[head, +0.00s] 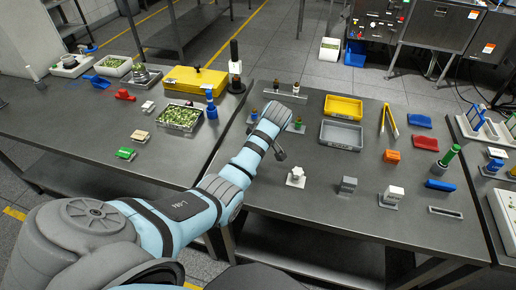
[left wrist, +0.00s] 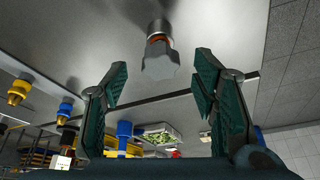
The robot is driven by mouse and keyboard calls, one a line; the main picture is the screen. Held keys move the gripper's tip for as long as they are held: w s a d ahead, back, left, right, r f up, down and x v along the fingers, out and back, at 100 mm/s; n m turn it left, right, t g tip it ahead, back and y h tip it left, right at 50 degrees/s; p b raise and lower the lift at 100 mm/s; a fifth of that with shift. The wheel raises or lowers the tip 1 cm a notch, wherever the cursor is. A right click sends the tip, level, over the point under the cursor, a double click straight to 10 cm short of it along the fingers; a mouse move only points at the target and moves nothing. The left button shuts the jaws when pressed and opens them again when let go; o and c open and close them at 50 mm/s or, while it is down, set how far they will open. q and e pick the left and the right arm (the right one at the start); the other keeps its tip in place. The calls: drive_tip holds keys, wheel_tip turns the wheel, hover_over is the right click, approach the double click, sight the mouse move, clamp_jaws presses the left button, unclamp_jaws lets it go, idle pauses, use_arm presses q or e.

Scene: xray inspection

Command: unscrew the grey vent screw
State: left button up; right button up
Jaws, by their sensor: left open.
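The grey vent screw, a light grey lobed knob (left wrist: 160,66) with an orange ring behind it on a grey metal post, shows at the top middle of the left wrist view. My left gripper (left wrist: 163,88) is open, with one dark green finger on each side below the knob in the picture. Nothing is between the fingers. My right gripper is not in view.

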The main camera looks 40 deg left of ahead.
use_arm(q)
drive_tip(key=x, duration=0.3)
drive_tip(key=shift+a+f, duration=0.15)
drive_tip(key=shift+f, duration=0.2)
drive_tip(key=shift+c, duration=0.2)
drive_tip(key=shift+r, duration=0.1)
clamp_jaws()
